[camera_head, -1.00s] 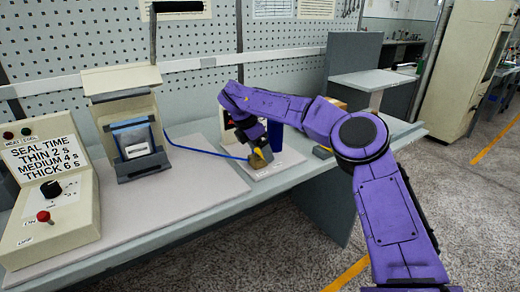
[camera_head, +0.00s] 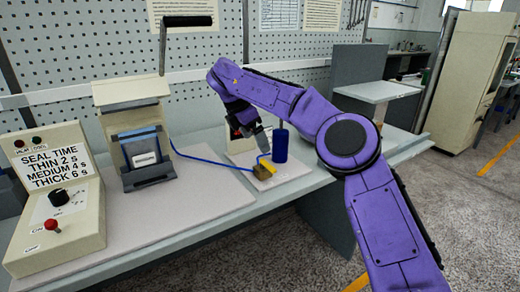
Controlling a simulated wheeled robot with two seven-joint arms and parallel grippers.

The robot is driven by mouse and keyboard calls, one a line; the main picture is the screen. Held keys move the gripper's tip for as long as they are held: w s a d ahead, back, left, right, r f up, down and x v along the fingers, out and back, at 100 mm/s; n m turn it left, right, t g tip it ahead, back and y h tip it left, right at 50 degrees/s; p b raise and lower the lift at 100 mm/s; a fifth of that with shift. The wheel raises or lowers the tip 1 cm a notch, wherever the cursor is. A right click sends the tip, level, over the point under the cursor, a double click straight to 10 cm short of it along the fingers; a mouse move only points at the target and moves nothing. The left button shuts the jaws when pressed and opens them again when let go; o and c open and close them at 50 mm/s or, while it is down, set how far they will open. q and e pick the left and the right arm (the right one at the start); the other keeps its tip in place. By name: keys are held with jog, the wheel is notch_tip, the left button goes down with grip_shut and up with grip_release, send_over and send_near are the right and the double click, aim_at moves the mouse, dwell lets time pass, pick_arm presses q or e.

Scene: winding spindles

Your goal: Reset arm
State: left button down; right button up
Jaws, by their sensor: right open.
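My right gripper (camera_head: 261,138) is raised just above and behind a small brown-and-yellow block (camera_head: 264,169) and beside a dark blue spindle (camera_head: 280,146). It is open and looks empty; my own wrist partly hides the space behind it. The spindle stands upright on a pale board (camera_head: 291,168). A blue wire (camera_head: 205,159) runs from the cream sealing machine (camera_head: 113,94) across to the small block. My left gripper is not in view.
A cream control box (camera_head: 80,219) with a knob and red switch stands at the front left. A pegboard (camera_head: 225,50) rises behind the bench. The pale mat (camera_head: 180,205) in front of the machine is bare. A side table (camera_head: 378,90) is at right.

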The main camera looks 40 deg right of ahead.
jog(key=shift+a+r, duration=0.1)
jog(key=shift+r, duration=0.35)
